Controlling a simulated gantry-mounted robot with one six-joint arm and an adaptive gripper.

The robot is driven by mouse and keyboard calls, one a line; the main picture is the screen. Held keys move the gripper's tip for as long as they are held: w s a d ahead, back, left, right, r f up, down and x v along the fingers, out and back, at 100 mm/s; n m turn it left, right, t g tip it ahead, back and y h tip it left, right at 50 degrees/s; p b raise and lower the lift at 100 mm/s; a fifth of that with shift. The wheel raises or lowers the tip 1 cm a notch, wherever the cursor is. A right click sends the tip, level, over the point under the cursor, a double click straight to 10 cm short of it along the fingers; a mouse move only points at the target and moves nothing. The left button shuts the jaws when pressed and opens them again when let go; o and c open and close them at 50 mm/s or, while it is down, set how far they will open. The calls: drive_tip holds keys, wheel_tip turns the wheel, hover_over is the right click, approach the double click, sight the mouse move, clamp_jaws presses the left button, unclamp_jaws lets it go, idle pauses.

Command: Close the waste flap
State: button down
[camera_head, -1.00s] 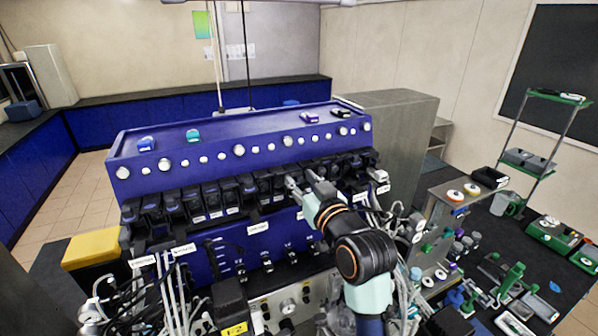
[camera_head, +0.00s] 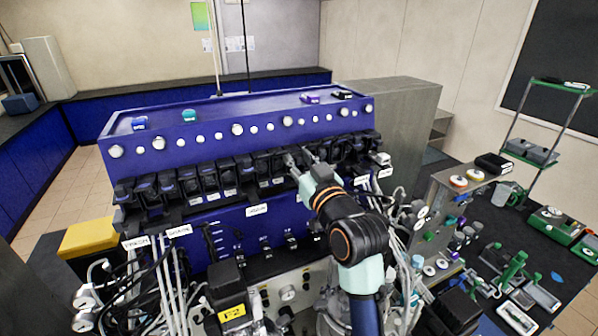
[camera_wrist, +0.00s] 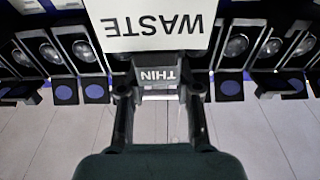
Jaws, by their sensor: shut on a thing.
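My gripper (camera_head: 302,157) reaches up to the row of black pump heads on the front of the blue bioreactor unit. A white WASTE label (camera_wrist: 150,26) shows upside down just beyond the fingers. In the head view my fingers partly hide this flap, and I cannot tell how far it is open.
Neighbouring black pump heads (camera_head: 207,178) stand close on both sides; their round windows (camera_wrist: 237,46) show in the wrist view. White tubing (camera_head: 405,262) hangs at the right of the unit. A small bench of instruments (camera_head: 520,235) stands further right.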

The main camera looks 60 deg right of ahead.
drive_tip(key=shift+f+t+h+b, duration=0.4)
drive_tip(key=shift+f+t+b, duration=0.1)
drive_tip(key=shift+b, duration=0.6)
drive_tip(key=shift+r, duration=0.45)
